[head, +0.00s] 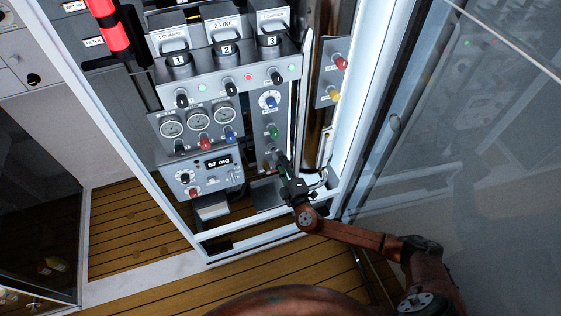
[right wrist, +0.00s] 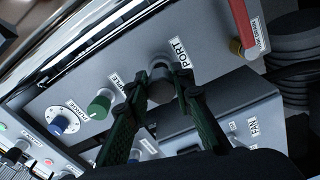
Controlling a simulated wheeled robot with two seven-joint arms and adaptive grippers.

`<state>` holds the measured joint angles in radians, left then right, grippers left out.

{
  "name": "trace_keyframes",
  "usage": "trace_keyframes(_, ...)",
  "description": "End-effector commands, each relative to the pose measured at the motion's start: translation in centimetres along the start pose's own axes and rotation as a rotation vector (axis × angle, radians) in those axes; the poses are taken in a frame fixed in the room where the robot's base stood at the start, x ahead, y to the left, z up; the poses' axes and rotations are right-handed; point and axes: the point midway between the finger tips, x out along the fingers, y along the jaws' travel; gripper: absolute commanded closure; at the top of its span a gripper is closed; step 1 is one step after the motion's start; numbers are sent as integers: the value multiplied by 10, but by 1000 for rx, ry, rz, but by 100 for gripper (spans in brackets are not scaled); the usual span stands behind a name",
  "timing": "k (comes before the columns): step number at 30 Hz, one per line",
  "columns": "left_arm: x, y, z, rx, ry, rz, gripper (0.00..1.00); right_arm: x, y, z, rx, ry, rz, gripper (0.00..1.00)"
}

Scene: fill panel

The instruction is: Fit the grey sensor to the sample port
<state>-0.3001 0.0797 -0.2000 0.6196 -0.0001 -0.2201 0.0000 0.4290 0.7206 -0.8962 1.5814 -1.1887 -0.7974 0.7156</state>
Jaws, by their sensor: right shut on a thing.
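My right gripper (head: 288,181) is at the lower part of the narrow grey panel (head: 262,148). In the right wrist view its two dark green fingers (right wrist: 161,88) are shut on a dark grey round piece (right wrist: 160,92), which I take to be the grey sensor. My left gripper is not in view.
A green knob (right wrist: 99,106) and a blue knob (right wrist: 58,124) sit beside the port. A red lever (right wrist: 242,22) is on its other side. A white frame post (head: 362,110) rises at the right.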

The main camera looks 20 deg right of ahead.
Motion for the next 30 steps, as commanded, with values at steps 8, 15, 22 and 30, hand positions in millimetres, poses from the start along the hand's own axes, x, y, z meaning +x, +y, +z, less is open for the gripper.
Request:
trace_keyframes(8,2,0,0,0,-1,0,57,0,-1,0,2,0,0,99)
trace_keyframes(15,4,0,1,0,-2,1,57,0,0,-1,1,1,0,99)
trace_keyframes(22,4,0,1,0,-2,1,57,0,0,-1,0,1,0,99)
trace_keyframes(30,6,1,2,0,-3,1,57,0,-1,0,1,0,0,99)
